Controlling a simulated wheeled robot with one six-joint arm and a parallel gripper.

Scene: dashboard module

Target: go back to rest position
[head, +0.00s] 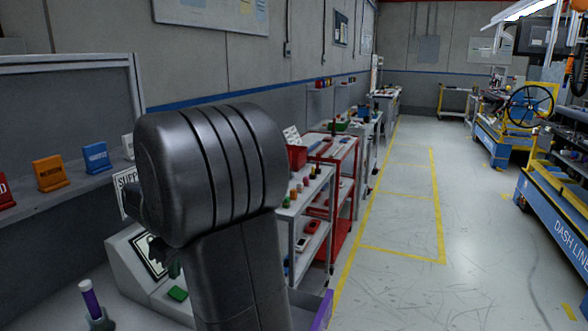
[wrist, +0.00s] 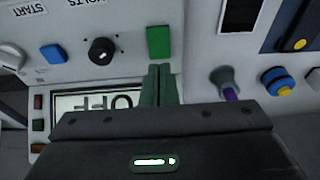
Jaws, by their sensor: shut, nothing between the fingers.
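My gripper (wrist: 159,72) is shut and empty in the wrist view. Its two dark green fingers are together, with the tips just below a green rectangular button (wrist: 159,42) on a light grey control panel (wrist: 190,15). I cannot tell whether the tips touch the panel. The fingers partly cover a display reading OFF (wrist: 92,101), upside down in this view. In the head view my own arm fills the middle and hides most of the gripper. The green button also shows there (head: 177,293), low on the panel.
Orange (head: 49,173) and blue (head: 96,157) labelled blocks stand on a ledge at left. A red cart (head: 337,152) stands beyond my arm.

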